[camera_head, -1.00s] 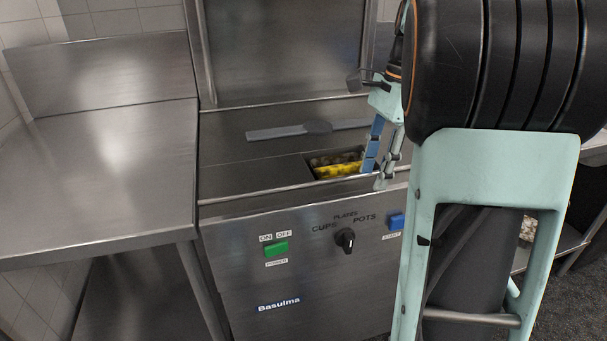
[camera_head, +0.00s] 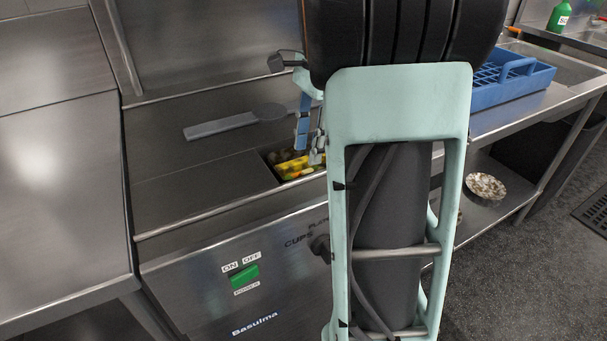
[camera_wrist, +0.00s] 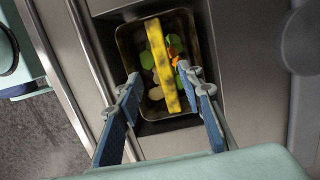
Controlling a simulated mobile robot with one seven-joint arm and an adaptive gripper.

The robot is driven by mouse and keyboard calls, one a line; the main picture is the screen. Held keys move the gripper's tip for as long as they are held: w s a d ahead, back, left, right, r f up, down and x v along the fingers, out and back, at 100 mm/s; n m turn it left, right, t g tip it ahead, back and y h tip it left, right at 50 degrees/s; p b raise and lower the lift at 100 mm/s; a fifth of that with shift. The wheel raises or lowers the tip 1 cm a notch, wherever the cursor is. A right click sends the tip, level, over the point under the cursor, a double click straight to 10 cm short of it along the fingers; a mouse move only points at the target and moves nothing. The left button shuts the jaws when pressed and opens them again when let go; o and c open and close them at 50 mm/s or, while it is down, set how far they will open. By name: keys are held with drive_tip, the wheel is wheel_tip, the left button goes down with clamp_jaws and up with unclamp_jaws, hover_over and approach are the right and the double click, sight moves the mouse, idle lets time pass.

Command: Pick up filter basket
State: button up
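The filter basket (camera_head: 284,170) sits in a square recess in the dishwasher's metal surface. In the wrist view, the basket (camera_wrist: 125,50) is a dark tray holding green, orange and pale food scraps, with a yellow bar (camera_wrist: 157,50) across it. My gripper (camera_head: 311,147) is over the basket's right end in the head view. In the wrist view, my gripper (camera_wrist: 160,84) has its two blue-padded fingers well apart, one on each side of the yellow bar, with gaps to it. It is open and empty. My arm hides part of the dishwasher front.
A flat grey arm with a round hub (camera_head: 268,112) lies behind the recess. A metal counter (camera_head: 60,210) is at left. A blue rack (camera_head: 505,85) stands on the right-hand counter, above a shelf with a patterned plate (camera_head: 486,186).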

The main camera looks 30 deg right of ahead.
sight(305, 158)
drive_tip(key=f+b, duration=0.1)
drive_tip(key=f, duration=0.2)
drive_tip(key=f+b, duration=0.1)
drive_tip(key=f, duration=0.1)
drive_tip(key=shift+w+a+f+b, duration=0.3)
drive_tip(key=shift+a+f+b, duration=0.05)
drive_tip(key=shift+r, duration=0.1)
clamp_jaws()
